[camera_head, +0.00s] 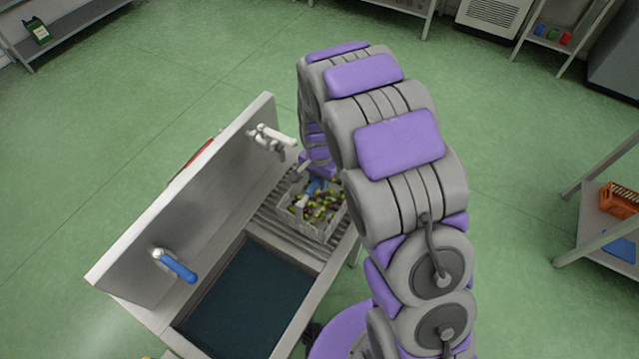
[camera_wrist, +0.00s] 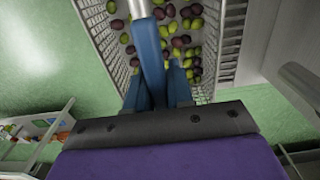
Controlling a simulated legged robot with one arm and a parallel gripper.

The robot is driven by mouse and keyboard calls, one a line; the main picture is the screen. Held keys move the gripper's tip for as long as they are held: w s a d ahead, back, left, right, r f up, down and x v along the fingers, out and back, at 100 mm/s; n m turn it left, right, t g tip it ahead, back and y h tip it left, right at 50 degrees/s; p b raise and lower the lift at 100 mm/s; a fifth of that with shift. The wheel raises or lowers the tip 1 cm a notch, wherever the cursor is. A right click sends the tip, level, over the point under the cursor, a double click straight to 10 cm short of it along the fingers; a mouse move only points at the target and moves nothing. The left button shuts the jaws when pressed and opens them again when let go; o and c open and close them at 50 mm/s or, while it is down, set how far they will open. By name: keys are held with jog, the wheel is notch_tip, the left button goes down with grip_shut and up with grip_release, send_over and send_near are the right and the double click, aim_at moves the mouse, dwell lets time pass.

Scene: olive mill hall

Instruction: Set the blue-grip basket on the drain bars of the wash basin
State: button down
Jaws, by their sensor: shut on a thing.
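A pale openwork basket (camera_head: 309,228) holding green and dark olives is over the drain bars (camera_head: 268,220) of the wash basin (camera_head: 292,251), beyond the sunken water-filled part. In the wrist view the basket (camera_wrist: 97,27) lies ahead of my gripper (camera_wrist: 157,82), with the drain bars (camera_wrist: 230,50) along its right side. My gripper is shut on the basket's blue grip (camera_wrist: 150,50). The basket looks level. Whether its underside touches the bars or hangs slightly above them cannot be told. In the head view my arm hides most of the gripper and the basket's right edge.
A tall backsplash (camera_head: 190,205) runs along the basin's left side. A pale tap (camera_head: 272,137) juts toward the basket; a blue-handled tap (camera_head: 175,265) sits nearer. Dark water (camera_head: 248,300) fills the sunken part. A rack with an orange crate (camera_head: 619,200) stands right. Green floor is open around.

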jog(key=shift+w, duration=0.55)
jog(key=shift+a+f+b, duration=0.1)
jog(key=shift+f+b, duration=0.25)
jog(key=shift+f, duration=1.5)
jog(key=shift+r, duration=0.1)
jog(key=c, duration=1)
grip_release()
